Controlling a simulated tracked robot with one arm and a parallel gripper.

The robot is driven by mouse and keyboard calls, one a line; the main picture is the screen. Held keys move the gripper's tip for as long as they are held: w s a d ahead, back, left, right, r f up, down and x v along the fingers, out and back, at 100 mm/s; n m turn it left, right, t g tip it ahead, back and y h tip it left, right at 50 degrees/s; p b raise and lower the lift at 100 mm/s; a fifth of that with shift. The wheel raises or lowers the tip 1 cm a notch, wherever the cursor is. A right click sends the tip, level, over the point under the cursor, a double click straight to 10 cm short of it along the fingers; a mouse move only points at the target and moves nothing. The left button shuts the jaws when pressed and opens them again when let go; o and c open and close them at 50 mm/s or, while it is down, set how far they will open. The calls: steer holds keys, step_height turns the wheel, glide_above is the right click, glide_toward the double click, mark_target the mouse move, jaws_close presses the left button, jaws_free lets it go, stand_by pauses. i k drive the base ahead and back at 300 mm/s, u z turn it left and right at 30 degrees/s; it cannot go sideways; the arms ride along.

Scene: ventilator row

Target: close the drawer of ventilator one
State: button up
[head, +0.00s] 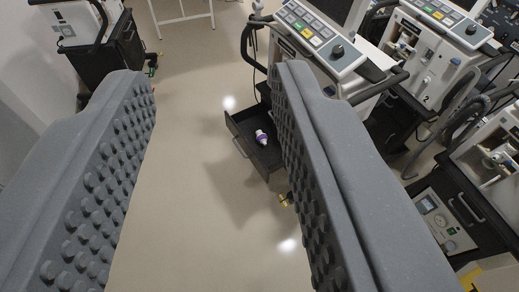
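A black drawer (234,132) stands pulled out from the cart under a ventilator (318,38) right of centre. A small purple and white item (261,137) lies in it. The right finger covers the drawer's right part and much of this ventilator's lower body. I cannot read a number on this ventilator. Its neighbour to the right (428,75) bears a 2.
More ventilators stand at the right, one on a cart with a handle (466,205). Another machine on a black cart (110,58) stands at the upper left. A white-legged frame (183,18) is at the back. The beige floor (190,170) between is clear.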

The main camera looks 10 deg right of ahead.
mark_target(243, 125)
steer(key=z, duration=0.05)
steer(key=i, duration=1)
